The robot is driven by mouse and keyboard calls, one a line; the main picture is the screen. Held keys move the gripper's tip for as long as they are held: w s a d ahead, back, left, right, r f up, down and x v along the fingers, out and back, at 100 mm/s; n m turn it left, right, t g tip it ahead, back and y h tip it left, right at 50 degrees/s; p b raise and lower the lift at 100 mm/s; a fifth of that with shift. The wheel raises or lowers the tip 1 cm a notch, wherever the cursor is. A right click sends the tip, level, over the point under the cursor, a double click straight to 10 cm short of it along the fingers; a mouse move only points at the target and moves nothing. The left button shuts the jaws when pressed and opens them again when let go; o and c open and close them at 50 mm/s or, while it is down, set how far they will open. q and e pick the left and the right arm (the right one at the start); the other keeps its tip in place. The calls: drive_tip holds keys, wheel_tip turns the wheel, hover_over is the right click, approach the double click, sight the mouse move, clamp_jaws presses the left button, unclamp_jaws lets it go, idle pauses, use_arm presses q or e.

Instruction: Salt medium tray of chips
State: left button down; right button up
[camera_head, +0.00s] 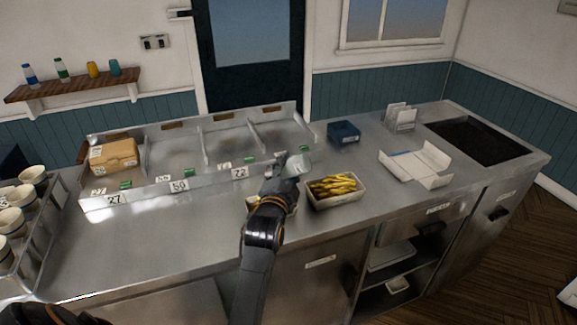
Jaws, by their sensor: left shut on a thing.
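A tray of chips (335,204) stands on the steel counter at the centre, filled with yellow chips (335,185). My left gripper (290,172) is just left of and behind this tray, above the counter. It is shut on a pale cylindrical shaker (300,163), which looks tilted towards the right. The fingers hide part of the shaker. A second small tray (251,203) is mostly hidden behind my left arm, and its contents are hard to make out. My right gripper is not in view.
A sectioned steel holding unit (185,150) runs along the back left, with a cardboard box (113,155) in it. A dark blue container (344,132) and an open white carton (416,164) lie to the right.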

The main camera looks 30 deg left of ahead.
sight(288, 160)
use_arm(q)
wheel_tip(288, 160, up, 3)
drive_tip(key=shift+r, duration=0.2)
drive_tip(key=shift+n, duration=0.3)
wheel_tip(288, 160, down, 4)
drive_tip(key=shift+f, duration=0.1)
wheel_tip(288, 160, up, 4)
drive_tip(key=shift+a+r, duration=0.1)
drive_tip(key=shift+r, duration=0.05)
wheel_tip(288, 160, down, 4)
drive_tip(key=shift+f, duration=0.1)
drive_tip(key=shift+r, duration=0.35)
